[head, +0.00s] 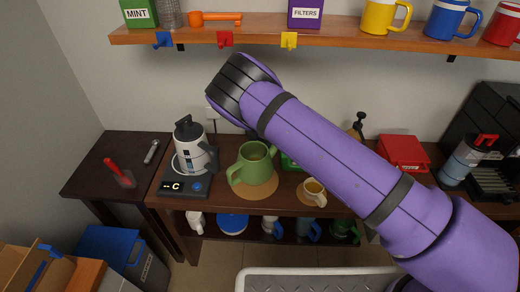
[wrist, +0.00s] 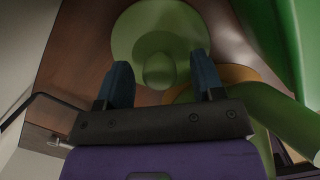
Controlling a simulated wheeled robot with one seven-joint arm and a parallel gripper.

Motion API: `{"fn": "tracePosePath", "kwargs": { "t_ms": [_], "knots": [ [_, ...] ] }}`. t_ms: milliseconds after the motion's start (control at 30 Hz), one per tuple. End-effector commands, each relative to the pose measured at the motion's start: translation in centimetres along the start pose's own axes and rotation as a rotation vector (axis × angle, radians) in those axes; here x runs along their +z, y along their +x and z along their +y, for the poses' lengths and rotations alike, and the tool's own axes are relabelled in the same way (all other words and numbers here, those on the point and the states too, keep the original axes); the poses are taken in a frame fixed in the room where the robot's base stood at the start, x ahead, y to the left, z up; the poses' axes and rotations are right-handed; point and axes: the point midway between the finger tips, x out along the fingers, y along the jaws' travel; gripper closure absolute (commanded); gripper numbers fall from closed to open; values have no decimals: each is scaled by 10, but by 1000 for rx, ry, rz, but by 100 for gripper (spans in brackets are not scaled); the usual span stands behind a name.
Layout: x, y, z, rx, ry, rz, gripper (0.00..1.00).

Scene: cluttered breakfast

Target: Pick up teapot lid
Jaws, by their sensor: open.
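The round green teapot lid (wrist: 135,32) lies on the brown wooden surface in the wrist view, its knob (wrist: 159,70) facing me. My gripper (wrist: 160,68) is open, with one dark blue finger on each side of the knob; I cannot tell whether either touches it. In the head view, the green teapot (head: 251,170) stands open on a round cork mat (head: 255,192). I cannot make out the lid there; my arm covers part of the area behind the teapot.
The electric kettle (head: 190,150) stands left of the teapot, and a small cream cup (head: 314,194) stands to its right. A bright green object (wrist: 285,35) is close on the right in the wrist view. A wooden shelf (head: 340,28) with mugs and boxes runs above.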

Motion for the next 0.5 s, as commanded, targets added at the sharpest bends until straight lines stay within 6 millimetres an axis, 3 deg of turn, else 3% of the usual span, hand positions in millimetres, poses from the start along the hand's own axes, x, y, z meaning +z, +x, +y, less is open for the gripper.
{"fn": "tracePosePath", "kwargs": {
  "t_ms": [233,433,500],
  "knots": [
    [0,2,1,1,0,0,41],
    [0,2,1,1,0,0,87],
    [0,2,1,1,0,0,92]
  ]
}}
